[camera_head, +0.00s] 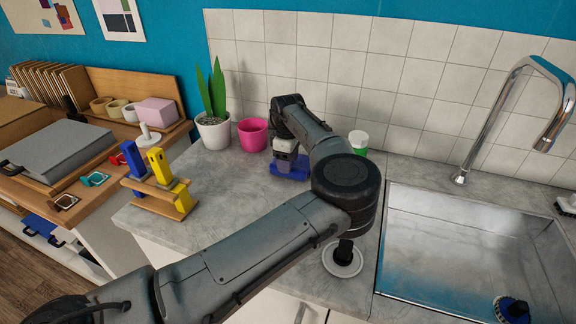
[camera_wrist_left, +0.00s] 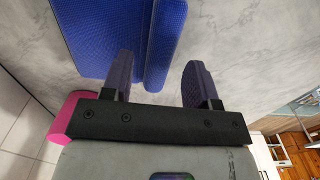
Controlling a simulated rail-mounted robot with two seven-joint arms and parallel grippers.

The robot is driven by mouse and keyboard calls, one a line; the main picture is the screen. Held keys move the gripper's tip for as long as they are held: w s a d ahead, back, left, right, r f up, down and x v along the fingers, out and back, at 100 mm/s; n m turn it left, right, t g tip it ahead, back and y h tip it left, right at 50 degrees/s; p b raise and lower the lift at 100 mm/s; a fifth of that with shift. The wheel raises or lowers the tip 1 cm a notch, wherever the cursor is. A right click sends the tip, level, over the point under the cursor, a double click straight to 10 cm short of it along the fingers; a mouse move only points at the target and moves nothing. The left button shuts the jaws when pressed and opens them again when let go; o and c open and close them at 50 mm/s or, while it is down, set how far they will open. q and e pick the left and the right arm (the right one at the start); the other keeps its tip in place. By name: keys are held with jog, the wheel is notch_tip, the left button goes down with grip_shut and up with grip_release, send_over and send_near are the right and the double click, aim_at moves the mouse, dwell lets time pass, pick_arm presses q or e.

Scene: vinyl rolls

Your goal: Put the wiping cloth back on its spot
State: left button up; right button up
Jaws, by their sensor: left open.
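A blue, folded-looking wiping cloth (camera_head: 292,170) lies on the grey counter near the tiled wall, partly hidden by my left arm and gripper. It also shows in the left wrist view (camera_wrist_left: 112,30), with a wider panel and a narrower textured strip beside it. My left gripper (camera_wrist_left: 160,78) is open, pointing down at the cloth's edge. In the wrist view one finger overlaps the cloth and the other is over bare counter to its right. I cannot tell whether the fingers touch it. No marked spot for the cloth is clear. My right gripper is out of view.
A pink pot (camera_head: 253,134) and a potted plant (camera_head: 213,130) stand left of the gripper. A wooden stand (camera_head: 150,189) holds yellow and blue items.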

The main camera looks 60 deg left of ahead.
pick_arm(q)
notch_tip(320, 180, up, 10)
jog(key=shift+r, duration=0.2)
dwell(0.8)
